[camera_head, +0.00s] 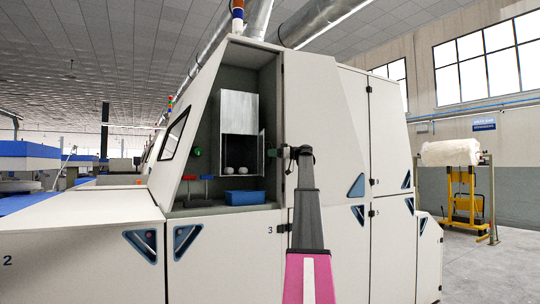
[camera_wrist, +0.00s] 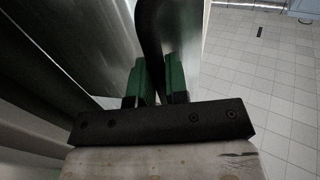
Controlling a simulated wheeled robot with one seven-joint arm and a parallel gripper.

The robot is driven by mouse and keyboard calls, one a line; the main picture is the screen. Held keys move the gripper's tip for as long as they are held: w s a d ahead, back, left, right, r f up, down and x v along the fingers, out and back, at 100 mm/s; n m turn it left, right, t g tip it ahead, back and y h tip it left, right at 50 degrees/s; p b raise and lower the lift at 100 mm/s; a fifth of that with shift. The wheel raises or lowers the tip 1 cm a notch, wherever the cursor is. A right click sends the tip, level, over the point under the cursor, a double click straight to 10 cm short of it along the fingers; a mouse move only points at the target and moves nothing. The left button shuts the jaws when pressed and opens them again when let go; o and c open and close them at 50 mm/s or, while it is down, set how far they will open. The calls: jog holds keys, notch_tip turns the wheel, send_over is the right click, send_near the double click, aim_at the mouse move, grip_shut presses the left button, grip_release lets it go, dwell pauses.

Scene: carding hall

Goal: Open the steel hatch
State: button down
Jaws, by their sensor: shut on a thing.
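The steel hatch (camera_head: 261,152) is a narrow metal door on the right side of a steel box (camera_head: 238,112) in the machine's recess. It stands swung outward, seen nearly edge-on, and the box's lower front is open. Two pale round things (camera_head: 230,168) lie inside. My gripper (camera_head: 273,153) is at the hatch's outer side. In the wrist view, my gripper's green fingers (camera_wrist: 162,78) are shut on a black curved handle (camera_wrist: 150,30), with brushed steel close around it. The handle's mounting is partly hidden.
A blue bin (camera_head: 244,197) sits on the ledge below the box. A pale cabinet panel (camera_head: 311,110) stands right beside my arm. Open floor (camera_head: 484,265) lies at the far right.

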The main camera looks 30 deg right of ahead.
jog(key=shift+w+d, duration=0.1)
jog(key=shift+w, duration=0.05)
jog(key=c, duration=1.1)
grip_release()
jog(key=shift+c, duration=0.2)
jog(key=v, duration=1)
jog(key=shift+d, duration=0.3)
